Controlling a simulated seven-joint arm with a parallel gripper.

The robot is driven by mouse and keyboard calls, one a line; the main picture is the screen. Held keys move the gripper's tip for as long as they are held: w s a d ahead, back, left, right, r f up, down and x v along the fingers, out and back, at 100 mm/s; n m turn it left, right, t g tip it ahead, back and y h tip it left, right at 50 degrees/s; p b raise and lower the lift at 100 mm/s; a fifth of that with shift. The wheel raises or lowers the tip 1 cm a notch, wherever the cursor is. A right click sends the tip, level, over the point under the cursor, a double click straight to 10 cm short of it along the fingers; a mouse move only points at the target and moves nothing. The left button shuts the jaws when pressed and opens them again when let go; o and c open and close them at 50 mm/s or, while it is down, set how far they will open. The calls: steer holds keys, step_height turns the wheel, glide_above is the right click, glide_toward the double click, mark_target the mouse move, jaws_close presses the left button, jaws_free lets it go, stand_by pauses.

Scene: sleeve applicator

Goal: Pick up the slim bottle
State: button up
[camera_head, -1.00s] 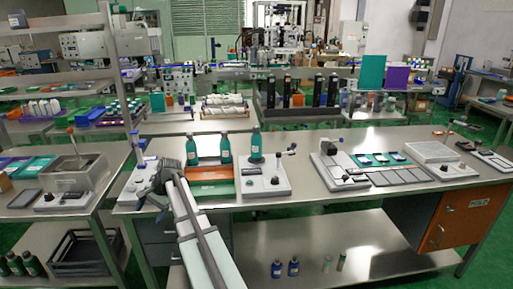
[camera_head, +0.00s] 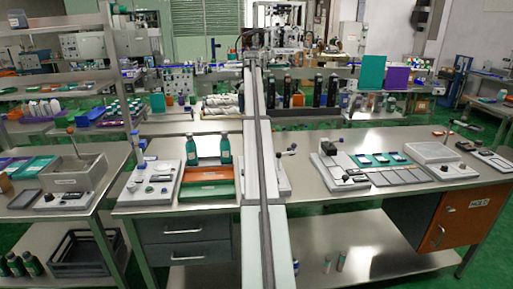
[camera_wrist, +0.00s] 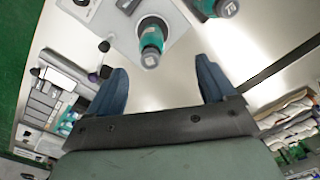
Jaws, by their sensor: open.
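Two teal bottles with dark caps, a left one (camera_head: 191,150) and a right one (camera_head: 225,149), stand upright behind the orange tray in the head view. Which bottle counts as the slim one I cannot tell. In the wrist view my gripper (camera_wrist: 160,70) is open, with its two blue fingers apart and nothing between them. A teal bottle (camera_wrist: 151,38) stands just beyond the fingertips, roughly in line with the gap. Another teal bottle (camera_wrist: 216,7) is cut off at the top edge. In the head view my arm hides part of the bench, and my gripper cannot be made out.
An orange tray (camera_head: 208,174) and a green tray (camera_head: 207,190) lie on the bench. A white fixture (camera_head: 153,183) with knobs stands left of them. Right of my arm, a lever fixture (camera_head: 338,170) and a pale box (camera_head: 432,152) stand on the bench.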

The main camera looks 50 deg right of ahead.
steer(key=f, duration=0.2)
steer(key=s+d+f, duration=0.1)
steer(key=f, duration=0.1)
steer(key=d+f, duration=0.1)
steer(key=f, duration=0.1)
steer(key=shift+s+f, duration=0.15)
steer(key=shift+f, duration=0.25)
steer(key=shift+d+f, duration=0.15)
steer(key=shift+f, duration=1.3)
steer(key=shift+d+f, duration=0.1)
steer(key=shift+f, duration=1.3)
steer(key=shift+c, duration=0.4)
jaws_close()
